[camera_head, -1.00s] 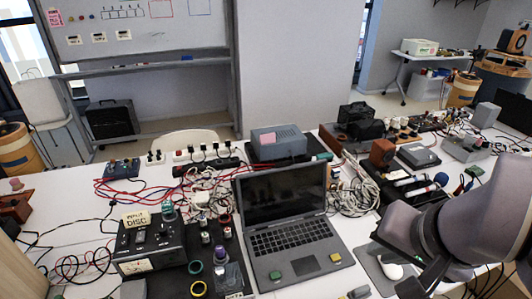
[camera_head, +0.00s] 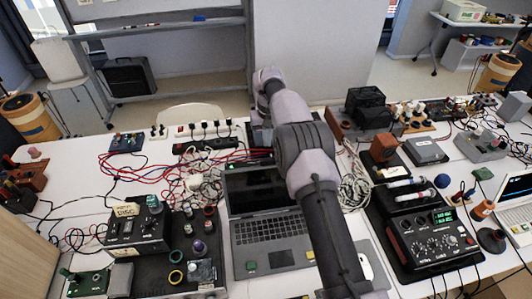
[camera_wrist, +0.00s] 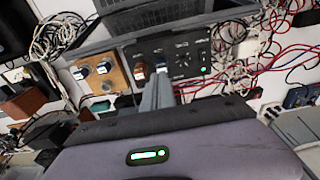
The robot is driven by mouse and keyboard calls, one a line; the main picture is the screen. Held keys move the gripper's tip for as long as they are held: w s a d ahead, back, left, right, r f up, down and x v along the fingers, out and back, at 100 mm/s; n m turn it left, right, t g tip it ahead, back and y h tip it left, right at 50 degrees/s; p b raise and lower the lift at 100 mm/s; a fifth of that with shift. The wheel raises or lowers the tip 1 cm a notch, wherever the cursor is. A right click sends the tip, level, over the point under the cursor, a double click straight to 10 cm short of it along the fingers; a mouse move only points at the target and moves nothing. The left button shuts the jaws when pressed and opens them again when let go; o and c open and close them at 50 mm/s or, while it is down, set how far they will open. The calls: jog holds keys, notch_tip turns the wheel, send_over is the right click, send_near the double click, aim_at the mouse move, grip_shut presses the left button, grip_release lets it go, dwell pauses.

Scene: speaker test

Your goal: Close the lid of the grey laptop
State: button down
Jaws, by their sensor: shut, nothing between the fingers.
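The grey laptop (camera_head: 268,258) stands on the white table in the head view with its lid (camera_head: 256,192) open and its dark screen facing me. A green block (camera_head: 251,266) and a yellow block (camera_head: 310,255) lie on its palm rest. My arm crosses in front of the laptop's right side and hides part of it. The arm reaches past the lid toward the back of the table. In the head view my gripper is hidden by my own wrist. In the wrist view my gripper (camera_wrist: 158,95) is shut and empty.
A black meter box (camera_head: 140,230) stands left of the laptop, and a black control console (camera_head: 430,235) stands right. Cable bundles (camera_head: 352,180) lie on both sides. A knobbed black box (camera_wrist: 180,50) is close to my fingers in the wrist view.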

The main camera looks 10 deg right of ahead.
jog(key=shift+s+f+b, duration=0.55)
jog(key=shift+s+f, duration=1.1)
jog(key=shift+f, duration=0.3)
